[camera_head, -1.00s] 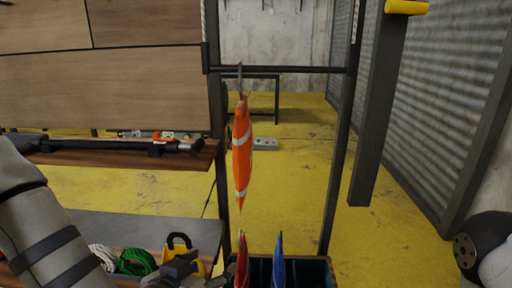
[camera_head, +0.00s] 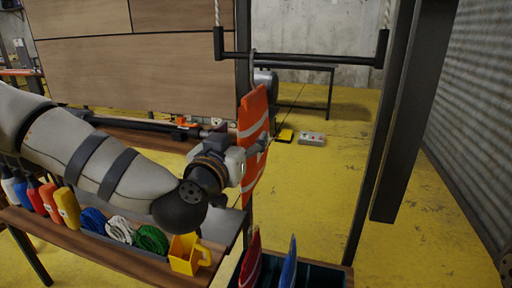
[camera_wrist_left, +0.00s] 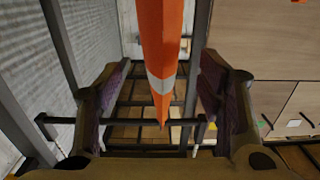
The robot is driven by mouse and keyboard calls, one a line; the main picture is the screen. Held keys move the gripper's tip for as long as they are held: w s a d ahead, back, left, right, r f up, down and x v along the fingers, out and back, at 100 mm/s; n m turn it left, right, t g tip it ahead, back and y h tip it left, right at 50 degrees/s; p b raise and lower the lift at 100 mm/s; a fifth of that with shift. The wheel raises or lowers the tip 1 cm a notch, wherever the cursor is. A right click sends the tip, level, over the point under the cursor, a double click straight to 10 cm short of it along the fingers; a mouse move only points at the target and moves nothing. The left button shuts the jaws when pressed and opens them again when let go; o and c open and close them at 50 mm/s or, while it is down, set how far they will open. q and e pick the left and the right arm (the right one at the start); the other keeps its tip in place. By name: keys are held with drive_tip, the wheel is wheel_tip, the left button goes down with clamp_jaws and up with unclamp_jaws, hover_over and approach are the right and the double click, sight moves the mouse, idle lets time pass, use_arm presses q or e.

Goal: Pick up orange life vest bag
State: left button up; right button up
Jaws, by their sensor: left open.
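The orange life vest bag (camera_head: 253,130), with pale stripes, hangs by a hook from a black bar (camera_head: 300,60) in the head view. My left gripper (camera_head: 258,150) is at the bag's middle height, and its wrist hides part of the bag's left side. In the left wrist view the bag (camera_wrist_left: 161,45) hangs between the two spread fingers of my left gripper (camera_wrist_left: 163,110), with a gap on both sides. The gripper is open and holds nothing. My right gripper does not show.
A dark crate (camera_head: 325,275) with a red and a blue item stands below the bag. A wooden shelf (camera_head: 120,255) holds bottles, rope coils and a yellow bailer (camera_head: 187,255). A dark post (camera_head: 410,110) stands to the right.

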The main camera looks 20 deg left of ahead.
use_arm(q)
drive_tip(key=w, duration=0.5)
drive_tip(key=shift+r, duration=0.25)
drive_tip(key=shift+s+r, duration=0.1)
drive_tip(key=shift+r, duration=0.05)
drive_tip(key=shift+c, duration=0.3)
clamp_jaws()
